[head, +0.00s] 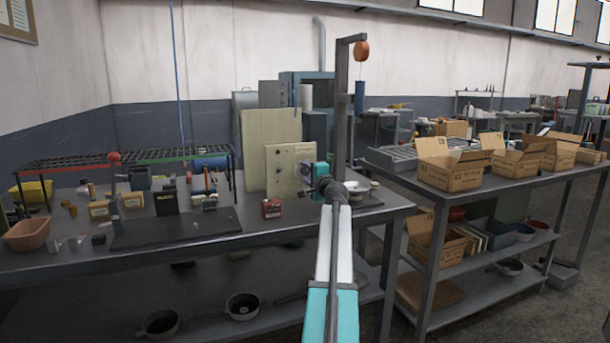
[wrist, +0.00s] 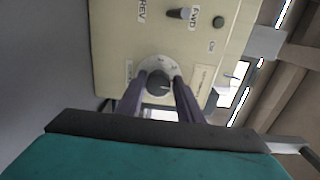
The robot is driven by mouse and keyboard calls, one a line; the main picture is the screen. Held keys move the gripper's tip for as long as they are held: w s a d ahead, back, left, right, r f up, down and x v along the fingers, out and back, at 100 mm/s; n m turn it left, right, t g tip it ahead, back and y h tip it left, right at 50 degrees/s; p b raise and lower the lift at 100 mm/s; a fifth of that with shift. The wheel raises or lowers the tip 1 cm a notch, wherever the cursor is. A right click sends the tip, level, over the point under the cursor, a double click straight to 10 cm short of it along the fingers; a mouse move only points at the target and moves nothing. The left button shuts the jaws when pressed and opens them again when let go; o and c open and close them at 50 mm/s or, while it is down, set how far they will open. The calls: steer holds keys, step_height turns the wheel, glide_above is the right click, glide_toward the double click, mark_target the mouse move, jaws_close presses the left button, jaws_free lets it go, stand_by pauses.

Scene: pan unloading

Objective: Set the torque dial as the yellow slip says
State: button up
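The torque dial (wrist: 158,82) is a dark grey knob on a pale numbered plate, on a cream panel (wrist: 110,45). The panel also stands upright on the bench in the head view (head: 284,165). My gripper (wrist: 160,85) faces the panel with its two dark fingers apart, one on each side of the knob. I cannot tell whether they touch it. In the head view my gripper (head: 318,176) is at the panel's right side, and the dial is hidden there. A pale label (wrist: 201,80) sits right of the dial; I cannot read it or tell if it is the yellow slip.
A lever switch (wrist: 179,13) between REV and FWD labels and a dark green button (wrist: 218,21) are on the panel. A red box (head: 271,209) stands on the bench before the panel. A dark post (head: 341,110) rises behind my gripper. Cardboard boxes (head: 452,170) stand right.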

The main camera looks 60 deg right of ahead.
steer(key=shift+o, duration=1.4)
steer(key=shift+w, duration=0.1)
steer(key=shift+f, duration=0.1)
steer(key=shift+s+a, duration=0.1)
steer(key=shift+s, duration=0.1)
steer(key=v, duration=1.3)
steer(key=shift+s+a, duration=0.2)
steer(key=shift+s, duration=0.1)
